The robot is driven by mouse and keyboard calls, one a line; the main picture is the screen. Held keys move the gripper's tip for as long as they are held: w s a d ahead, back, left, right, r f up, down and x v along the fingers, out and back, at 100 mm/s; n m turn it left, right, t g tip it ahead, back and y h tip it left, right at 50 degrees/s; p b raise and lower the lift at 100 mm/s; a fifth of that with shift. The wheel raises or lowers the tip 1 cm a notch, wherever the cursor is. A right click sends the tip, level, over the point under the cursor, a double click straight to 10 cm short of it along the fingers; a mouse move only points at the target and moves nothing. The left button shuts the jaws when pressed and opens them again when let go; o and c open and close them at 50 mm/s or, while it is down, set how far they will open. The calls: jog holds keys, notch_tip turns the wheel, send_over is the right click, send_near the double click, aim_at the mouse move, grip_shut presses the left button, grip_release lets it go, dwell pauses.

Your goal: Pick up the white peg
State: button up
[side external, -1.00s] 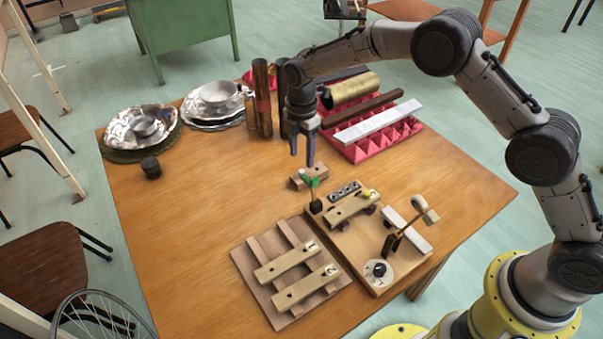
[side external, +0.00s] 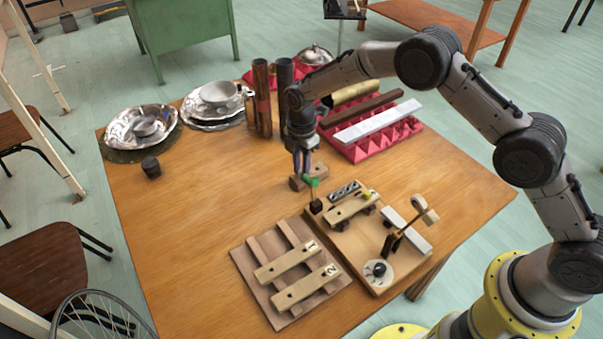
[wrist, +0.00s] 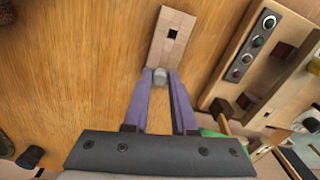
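The white peg (wrist: 159,76) looks light grey in the wrist view. It shows between my fingertips at the near end of a small pale wooden block (wrist: 172,36), which has a dark square hole. My gripper (wrist: 160,74) has its purple fingers on either side of the peg with a narrow gap. I cannot tell whether they touch it. In the side external view my gripper (side external: 302,172) is low over the block (side external: 323,178), and the peg is hidden there.
A wooden board with levers and a dial (side external: 362,256) stands just in front, with a green piece (side external: 311,182) close to my fingers. A slatted board with numbered bars (side external: 262,290) lies nearer. Dark tubes (side external: 262,100) and a red foam rack (side external: 378,148) stand behind.

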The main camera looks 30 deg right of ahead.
grip_shut()
jog(key=shift+r, duration=0.15)
jog(key=shift+r, duration=0.2)
notch_tip(320, 180, up, 3)
jog(key=shift+s+r, duration=0.1)
jog(key=shift+s, duration=0.05)
jog(key=s+d+r, duration=0.3)
jog(key=s+r, duration=0.6)
jog(key=s, duration=0.4)
jog(key=shift+s+a+f, duration=0.2)
jog(key=shift+s+a, duration=0.6)
jog(key=shift+a, duration=0.1)
jog(key=shift+s+a+f, duration=0.15)
jog(key=shift+s+a, duration=0.6)
jog(key=shift+a, duration=0.15)
